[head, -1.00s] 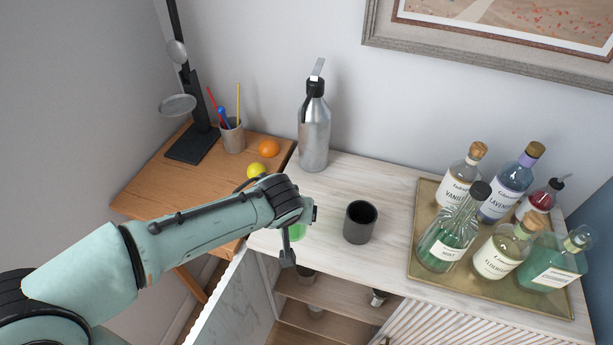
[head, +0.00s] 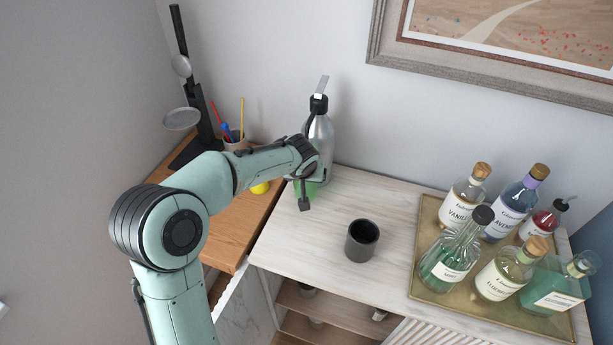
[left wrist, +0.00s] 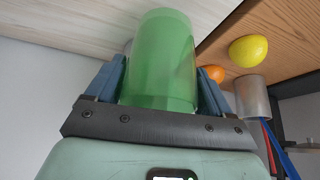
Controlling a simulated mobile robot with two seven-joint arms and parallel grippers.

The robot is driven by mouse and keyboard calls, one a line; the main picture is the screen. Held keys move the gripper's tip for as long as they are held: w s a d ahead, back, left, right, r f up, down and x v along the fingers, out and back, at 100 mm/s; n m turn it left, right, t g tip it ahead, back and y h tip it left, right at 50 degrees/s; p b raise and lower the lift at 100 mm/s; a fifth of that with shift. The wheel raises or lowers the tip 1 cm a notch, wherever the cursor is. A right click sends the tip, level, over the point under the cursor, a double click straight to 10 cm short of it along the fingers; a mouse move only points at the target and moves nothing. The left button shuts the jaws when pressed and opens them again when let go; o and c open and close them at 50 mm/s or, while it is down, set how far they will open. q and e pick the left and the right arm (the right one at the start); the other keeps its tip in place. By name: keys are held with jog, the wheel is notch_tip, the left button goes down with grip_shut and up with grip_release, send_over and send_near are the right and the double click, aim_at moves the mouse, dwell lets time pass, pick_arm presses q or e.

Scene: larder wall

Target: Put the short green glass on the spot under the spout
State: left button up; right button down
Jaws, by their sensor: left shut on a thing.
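The short green glass (left wrist: 160,62) is between the blue-padded fingers of my left gripper (left wrist: 160,88), which is shut on it. In the head view a sliver of the green glass (head: 309,188) shows beneath my left gripper (head: 305,190), mostly hidden by it. They are at the left part of the pale cabinet top, just in front of the silver siphon bottle (head: 320,140) with its spout. My wrist hides the bottle's lower part and the spot under the spout. I cannot tell whether the glass touches the cabinet top. My right gripper is not in view.
A dark cup (head: 361,241) stands on the cabinet top (head: 350,195), right of my gripper. A brass tray (head: 425,225) with several bottles is farther right. A yellow lemon (head: 260,188) and a pencil cup (head: 236,141) are on the wooden desk at left.

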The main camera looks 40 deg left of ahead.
pick_arm(q)
jog(key=shift+w+a, duration=0.25)
jog(key=shift+w, duration=0.25)
jog(key=shift+w+f, duration=0.1)
jog(key=shift+f, duration=1.65)
jog(key=shift+f, duration=0.2)
jog(key=o, duration=1.1)
jog(key=shift+s+r, duration=0.25)
jog(key=shift+r, duration=0.3)
jog(key=v, duration=1.1)
jog(key=shift+s, duration=0.15)
jog(key=shift+d, duration=0.1)
